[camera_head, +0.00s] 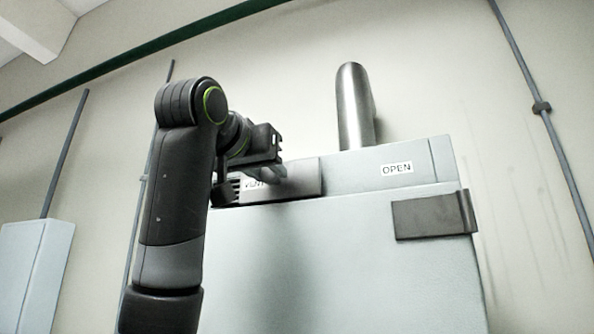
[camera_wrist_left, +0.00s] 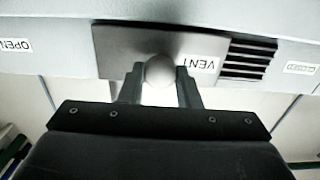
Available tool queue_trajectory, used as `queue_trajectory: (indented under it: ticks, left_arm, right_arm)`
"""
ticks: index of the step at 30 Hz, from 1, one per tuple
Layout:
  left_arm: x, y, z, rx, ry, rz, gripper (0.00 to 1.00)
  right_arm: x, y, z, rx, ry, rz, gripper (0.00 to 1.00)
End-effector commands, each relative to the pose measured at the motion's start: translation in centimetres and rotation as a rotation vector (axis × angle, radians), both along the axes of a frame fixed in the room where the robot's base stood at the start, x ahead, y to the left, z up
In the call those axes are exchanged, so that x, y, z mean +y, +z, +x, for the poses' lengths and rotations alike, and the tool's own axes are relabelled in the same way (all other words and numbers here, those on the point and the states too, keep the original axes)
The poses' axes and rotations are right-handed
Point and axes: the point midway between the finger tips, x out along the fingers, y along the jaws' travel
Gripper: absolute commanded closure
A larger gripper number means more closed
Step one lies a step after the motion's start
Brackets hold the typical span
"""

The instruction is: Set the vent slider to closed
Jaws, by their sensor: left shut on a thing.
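The vent slider (camera_head: 305,180) is a grey plate on the upper front of the pale machine. It also shows upside down in the left wrist view (camera_wrist_left: 115,48), marked VENT. My left gripper (camera_wrist_left: 160,88) is shut on its round pale knob (camera_wrist_left: 160,70). In the head view my left gripper (camera_head: 273,170) hides part of the plate. Dark vent slots (camera_wrist_left: 248,60) show uncovered beside the plate, on the side of the CLOSED label (camera_wrist_left: 300,68). The OPEN label (camera_head: 397,168) is on the other side, with bare panel between it and the plate. My right gripper is not in view.
A dark bracket-like piece (camera_head: 432,215) sticks out at the machine's upper right. A metal pipe (camera_head: 355,105) rises behind its top. A wall box (camera_head: 30,275) is at the far left. The machine's front (camera_head: 350,270) below the slider is clear.

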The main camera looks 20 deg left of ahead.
Motion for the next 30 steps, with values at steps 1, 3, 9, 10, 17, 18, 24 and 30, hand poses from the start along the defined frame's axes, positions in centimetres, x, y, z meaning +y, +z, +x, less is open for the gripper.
queue_trajectory:
  ticks: [1,3,9,10,17,18,24,30]
  left_arm:
    - [1.7,-0.1,0.0,-0.004,0.007,-0.005,1.0]
    - [3.4,0.0,0.0,-0.004,0.006,-0.006,1.0]
    - [7.2,0.1,0.2,-0.003,0.004,-0.004,1.0]
    - [7.6,0.1,0.2,-0.003,0.004,-0.004,1.0]
    - [9.3,0.1,0.3,-0.004,0.002,-0.002,1.0]
    - [9.4,0.1,0.3,-0.004,0.002,-0.001,1.0]
    - [9.5,0.2,0.3,-0.005,0.003,-0.001,1.0]
    - [9.4,0.2,0.3,-0.006,0.003,-0.001,0.58]
  right_arm:
    - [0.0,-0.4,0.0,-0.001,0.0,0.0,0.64]
    - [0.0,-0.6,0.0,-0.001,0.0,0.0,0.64]
    - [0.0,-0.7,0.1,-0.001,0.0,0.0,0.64]
    - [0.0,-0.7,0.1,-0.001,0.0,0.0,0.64]
    - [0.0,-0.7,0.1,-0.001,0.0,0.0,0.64]
    - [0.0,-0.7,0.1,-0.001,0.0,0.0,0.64]
    - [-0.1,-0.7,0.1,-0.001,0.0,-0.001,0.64]
    - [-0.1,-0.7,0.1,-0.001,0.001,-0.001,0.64]
